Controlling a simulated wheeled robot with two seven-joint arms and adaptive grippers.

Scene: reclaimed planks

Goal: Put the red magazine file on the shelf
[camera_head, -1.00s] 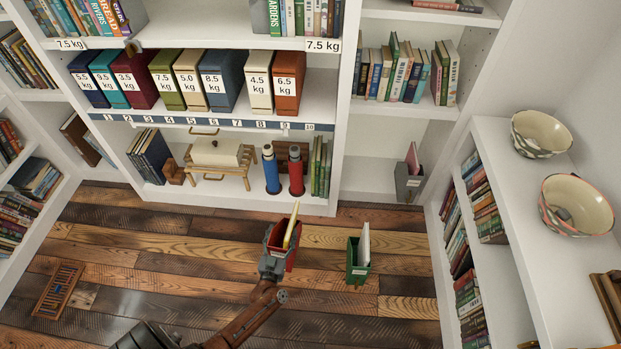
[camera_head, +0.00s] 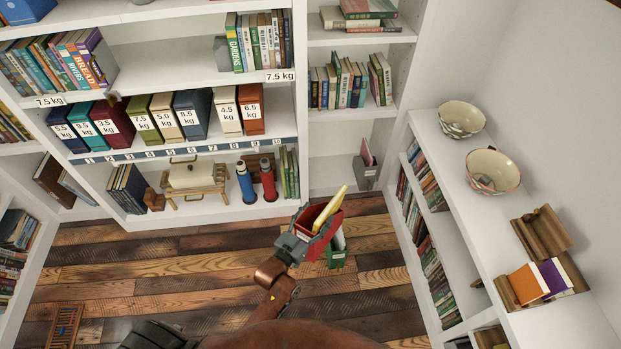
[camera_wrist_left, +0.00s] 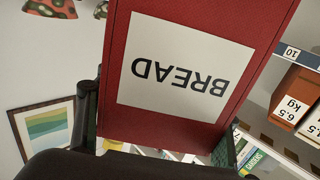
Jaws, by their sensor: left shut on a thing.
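The red magazine file (camera_head: 318,243) is held up in the air in front of the bookcase, tilted, with a yellow book (camera_head: 330,207) sticking out of it. My left gripper (camera_head: 301,236) is shut on it. In the left wrist view the file (camera_wrist_left: 262,30) fills the middle, its white BREAD label upside down, with dark fingers (camera_wrist_left: 158,128) at both sides. My right gripper is out of view.
A row of weight-labelled files (camera_head: 190,114) fills much of the shelf below. A green magazine file (camera_head: 338,258) stands on the floor, partly hidden behind the red one. A grey file (camera_head: 366,172) stands at the bookcase's right. Bowls (camera_head: 492,171) sit on the right-hand unit.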

